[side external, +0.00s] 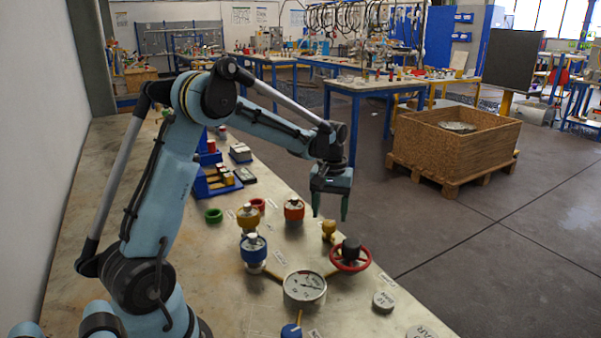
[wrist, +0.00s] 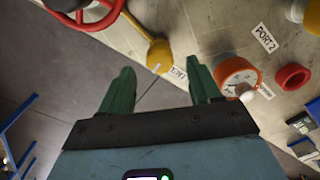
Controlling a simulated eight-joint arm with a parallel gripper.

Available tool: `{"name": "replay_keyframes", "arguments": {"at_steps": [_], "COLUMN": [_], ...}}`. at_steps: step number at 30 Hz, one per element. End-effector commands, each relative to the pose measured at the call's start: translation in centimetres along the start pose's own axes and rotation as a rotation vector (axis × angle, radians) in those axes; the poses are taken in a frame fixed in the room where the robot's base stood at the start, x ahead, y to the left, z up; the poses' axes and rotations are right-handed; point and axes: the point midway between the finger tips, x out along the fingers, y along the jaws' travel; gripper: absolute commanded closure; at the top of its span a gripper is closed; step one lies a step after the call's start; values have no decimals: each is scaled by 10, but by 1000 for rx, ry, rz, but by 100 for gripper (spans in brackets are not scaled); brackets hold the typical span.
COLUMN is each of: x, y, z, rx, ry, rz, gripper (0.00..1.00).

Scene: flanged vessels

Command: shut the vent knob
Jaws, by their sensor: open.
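A small yellow knob (side external: 328,228) stands on the metal bench, left of and behind the red handwheel. In the wrist view the yellow knob (wrist: 159,54) lies beyond the gap between my fingertips, with a brass-coloured stem or pipe running from it. A white label (wrist: 178,73) next to it seems to read VENT, but is partly hidden by a finger. My gripper (side external: 330,207) is open and empty, pointing down just above the knob in the side view. Its green fingers (wrist: 162,76) appear apart from the knob. I cannot tell the knob's turn position.
A red handwheel (side external: 350,262) stands close in front of the knob. An orange-collared vessel (side external: 294,212) stands to its left, also near my finger in the wrist view (wrist: 236,72). Blue and yellow flanged vessels, a dial gauge (side external: 304,286) and a red ring (wrist: 293,77) are near. The bench edge is close at right.

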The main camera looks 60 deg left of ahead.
Motion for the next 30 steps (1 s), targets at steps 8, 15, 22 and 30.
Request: {"name": "replay_keyframes", "arguments": {"at_steps": [8,15,22,30], "x": [-56,-85,-93,-93], "y": [0,0,0,0], "z": [0,0,0,1], "rx": [0,0,0,2], "ry": [0,0,0,2], "rz": [0,0,0,1], "gripper": [37,37,37,37]}}
